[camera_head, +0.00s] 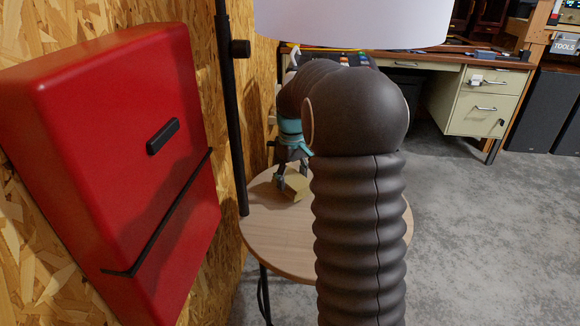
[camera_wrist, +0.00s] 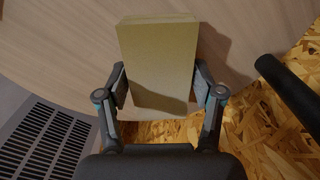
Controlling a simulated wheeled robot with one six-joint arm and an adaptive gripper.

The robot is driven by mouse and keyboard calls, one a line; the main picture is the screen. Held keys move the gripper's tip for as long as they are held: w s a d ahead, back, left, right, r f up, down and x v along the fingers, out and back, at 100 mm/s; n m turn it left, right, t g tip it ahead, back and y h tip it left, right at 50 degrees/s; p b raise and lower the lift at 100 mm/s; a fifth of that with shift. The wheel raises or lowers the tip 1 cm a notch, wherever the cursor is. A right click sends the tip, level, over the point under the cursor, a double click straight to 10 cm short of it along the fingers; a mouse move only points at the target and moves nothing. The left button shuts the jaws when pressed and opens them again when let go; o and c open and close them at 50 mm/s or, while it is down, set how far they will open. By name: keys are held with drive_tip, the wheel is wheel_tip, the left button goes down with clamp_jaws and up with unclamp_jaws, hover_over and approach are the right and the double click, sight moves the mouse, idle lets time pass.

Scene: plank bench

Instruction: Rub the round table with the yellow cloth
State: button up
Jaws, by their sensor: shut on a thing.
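The yellow cloth (camera_head: 295,187) looks like a dull yellow, thick block-shaped pad. My gripper (camera_head: 287,172) is shut on it, and the wrist view shows one finger against each side of the cloth (camera_wrist: 157,60). The round table (camera_head: 272,235) has a pale wood top, partly hidden behind my dark arm. The cloth is at the table's far left part, on the top or just above it; I cannot tell if it touches. The wrist view shows the wood top (camera_wrist: 60,45) beyond the cloth.
A red wall box (camera_head: 110,150) and a black pole (camera_head: 230,120) stand close on the left. A white lampshade (camera_head: 350,20) hangs above my arm. A desk (camera_head: 485,100) stands behind. Grey floor (camera_head: 480,230) is open at right.

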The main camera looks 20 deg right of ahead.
drive_tip(key=shift+a+r, duration=0.2)
drive_tip(key=shift+r, duration=2.7)
drive_tip(key=shift+d, duration=0.1)
